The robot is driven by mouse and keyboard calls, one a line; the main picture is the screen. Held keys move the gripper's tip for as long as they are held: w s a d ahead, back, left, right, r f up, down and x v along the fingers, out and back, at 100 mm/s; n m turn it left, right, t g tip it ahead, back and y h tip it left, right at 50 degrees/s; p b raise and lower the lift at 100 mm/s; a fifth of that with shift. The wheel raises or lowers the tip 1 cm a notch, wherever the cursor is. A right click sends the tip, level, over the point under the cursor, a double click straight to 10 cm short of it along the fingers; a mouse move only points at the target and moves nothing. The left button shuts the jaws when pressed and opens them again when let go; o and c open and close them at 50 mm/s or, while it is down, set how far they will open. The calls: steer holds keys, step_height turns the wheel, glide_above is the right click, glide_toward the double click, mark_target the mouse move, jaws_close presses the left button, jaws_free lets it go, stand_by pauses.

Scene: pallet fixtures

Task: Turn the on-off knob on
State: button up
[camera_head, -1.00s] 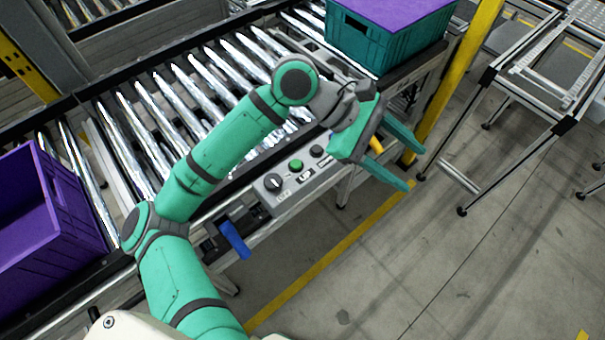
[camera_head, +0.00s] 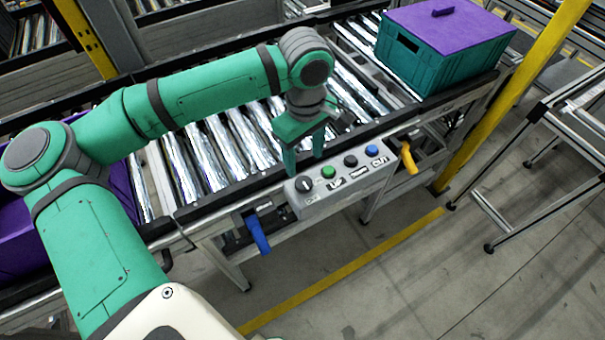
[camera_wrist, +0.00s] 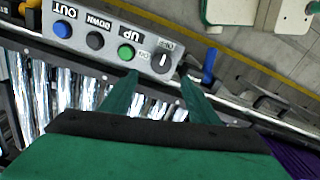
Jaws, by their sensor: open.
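The on-off knob (camera_head: 304,185) is a black rotary knob at the left end of a grey control box (camera_head: 325,199) on the conveyor's front rail. In the wrist view the knob (camera_wrist: 162,62) is at the right end of the box, with a light pointer line on it. My gripper (camera_head: 303,162) points down just behind the box, its fingers apart and empty. In the wrist view the fingertips (camera_wrist: 160,74) lie on either side of the knob in the picture; whether they touch the box I cannot tell.
A green button (camera_head: 328,171), a black button (camera_head: 350,160) and a blue button (camera_head: 371,150) share the box. A blue handle (camera_head: 257,234) and a yellow handle (camera_head: 409,158) hang at the rail. A teal crate with purple lid (camera_head: 440,60) stands on the rollers.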

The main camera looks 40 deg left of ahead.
mark_target(304, 182)
step_height(304, 182, down, 9)
stand_by(0.4)
